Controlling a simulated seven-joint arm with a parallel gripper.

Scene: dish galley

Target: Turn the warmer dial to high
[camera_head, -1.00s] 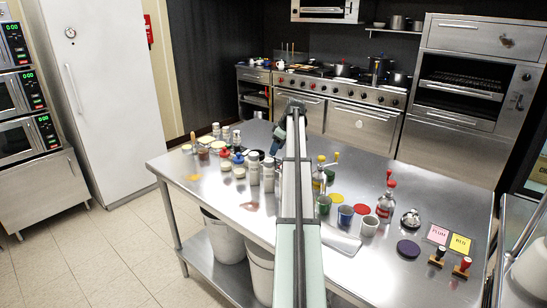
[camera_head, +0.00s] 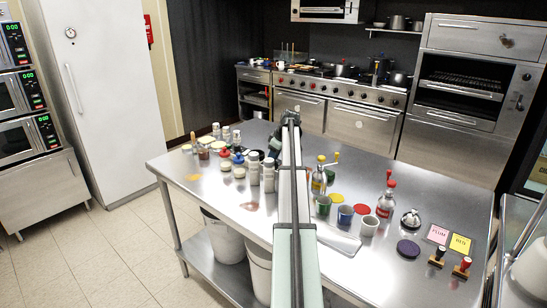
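A steel cabinet unit (camera_head: 413,88) stands at the back right, with an open rack bay and drawers. A small dark knob or handle (camera_head: 506,40) is on its top drawer and another dark fitting (camera_head: 519,102) is on its right side. I cannot tell which, if either, is the warmer dial, nor read any setting. My arm reaches forward over the steel table. My gripper (camera_head: 273,147) is beyond the shaker bottles, low near the table's far side and partly hidden by my arm. It is well apart from the cabinet. Its fingers are too small and dark to judge.
The steel table (camera_head: 400,285) carries jars, shaker bottles (camera_head: 268,175), cups (camera_head: 369,226), a red-topped bottle (camera_head: 386,205), a bell (camera_head: 410,218), cards (camera_head: 460,243) and stamps (camera_head: 462,268). A range (camera_head: 345,97) with red-marked knobs stands behind. The table's right back is clear.

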